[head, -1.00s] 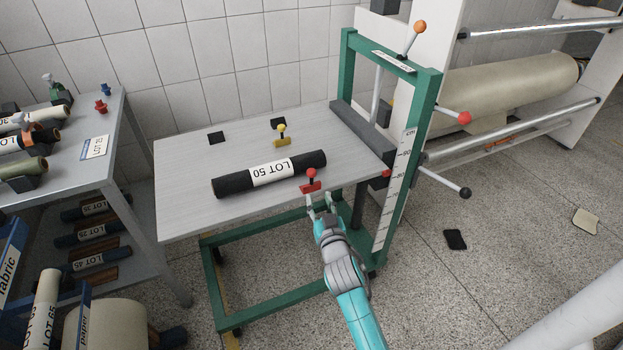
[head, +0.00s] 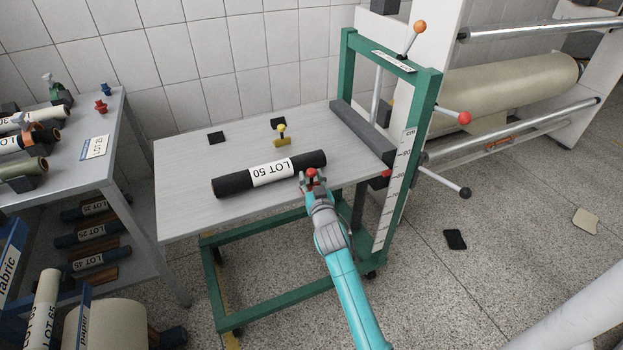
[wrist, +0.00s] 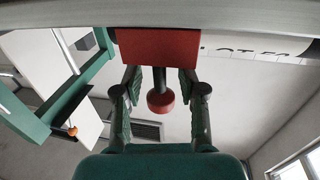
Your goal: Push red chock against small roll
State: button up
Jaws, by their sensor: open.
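The small roll (head: 232,183) is black with a white LOT 50 label and lies across the grey table. The red chock (wrist: 158,48), with a round red knob (head: 312,172), is at the near side of the roll's right end. In the head view my gripper hides most of the chock, so I cannot tell whether it touches the roll. My gripper (head: 313,181) is open at the table's near edge, its fingers on either side of the knob.
A yellow chock (head: 282,139) stands behind the roll, with black pads (head: 216,137) farther back. A green frame (head: 420,100) with a dark bar (head: 362,130) bounds the table's right side. The tabletop left of the roll is clear. A grey rack (head: 125,120) with rolls stands left.

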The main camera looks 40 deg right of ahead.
grip_shut()
jog(key=shift+w+r, duration=0.1)
jog(key=shift+r, duration=0.05)
jog(key=shift+x, duration=1.3)
grip_release()
jog(key=shift+a+r, duration=0.2)
jog(key=shift+f, duration=0.15)
jog(key=shift+f, duration=0.1)
